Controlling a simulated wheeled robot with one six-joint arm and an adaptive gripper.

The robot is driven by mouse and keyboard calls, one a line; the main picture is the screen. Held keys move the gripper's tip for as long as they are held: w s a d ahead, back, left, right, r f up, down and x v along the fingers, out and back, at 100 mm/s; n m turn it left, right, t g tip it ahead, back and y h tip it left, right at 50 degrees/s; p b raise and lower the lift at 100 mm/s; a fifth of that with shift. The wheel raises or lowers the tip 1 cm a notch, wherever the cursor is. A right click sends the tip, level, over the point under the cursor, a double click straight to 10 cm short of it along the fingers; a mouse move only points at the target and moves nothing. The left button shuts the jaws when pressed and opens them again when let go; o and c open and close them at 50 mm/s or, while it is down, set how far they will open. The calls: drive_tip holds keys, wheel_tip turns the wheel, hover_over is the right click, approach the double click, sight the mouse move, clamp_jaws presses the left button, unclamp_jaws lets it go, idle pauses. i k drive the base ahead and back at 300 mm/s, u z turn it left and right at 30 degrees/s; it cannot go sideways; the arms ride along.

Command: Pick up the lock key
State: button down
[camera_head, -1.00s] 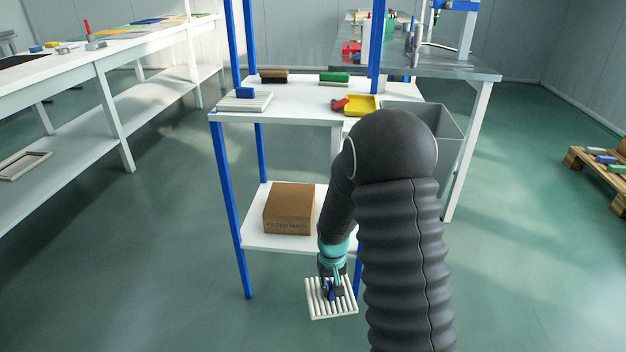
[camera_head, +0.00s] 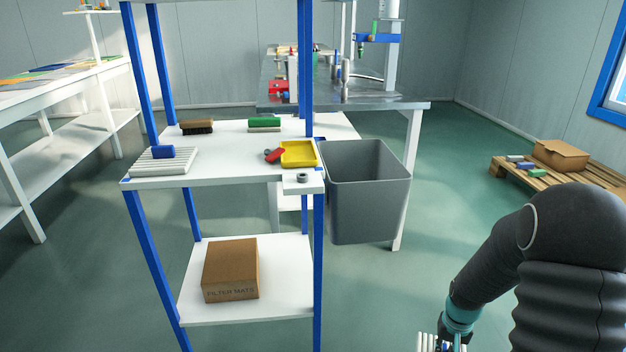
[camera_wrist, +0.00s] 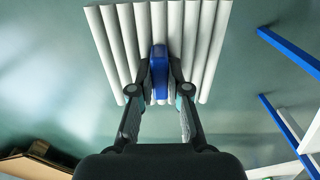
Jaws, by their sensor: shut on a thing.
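My gripper (camera_wrist: 160,92) is shut on the blue handle (camera_wrist: 159,66) of a white ribbed panel (camera_wrist: 107,40), seen from above in the wrist view. In the head view the panel (camera_head: 427,342) and my gripper (camera_head: 452,340) show at the bottom edge, partly cut off. The panel hangs clear of the shelf, over the floor. I cannot make out for sure which thing is the lock key. A small red item (camera_head: 275,155) lies against the yellow tray (camera_head: 299,154) on the shelf top. A grey ring (camera_head: 302,178) sits at the shelf's front right corner.
The blue-posted shelf (camera_head: 220,178) holds another ribbed panel (camera_head: 160,163), two brushes and, below, a brown box (camera_head: 231,268). A grey bin (camera_head: 368,190) stands right of it. A pallet (camera_head: 545,180) is at far right. Green floor lies open between.

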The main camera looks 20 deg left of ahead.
sight(271, 155)
drive_tip(key=z, duration=0.85)
drive_tip(key=k, duration=0.9)
drive_tip(key=u, duration=1.2)
drive_tip(key=i, duration=0.35)
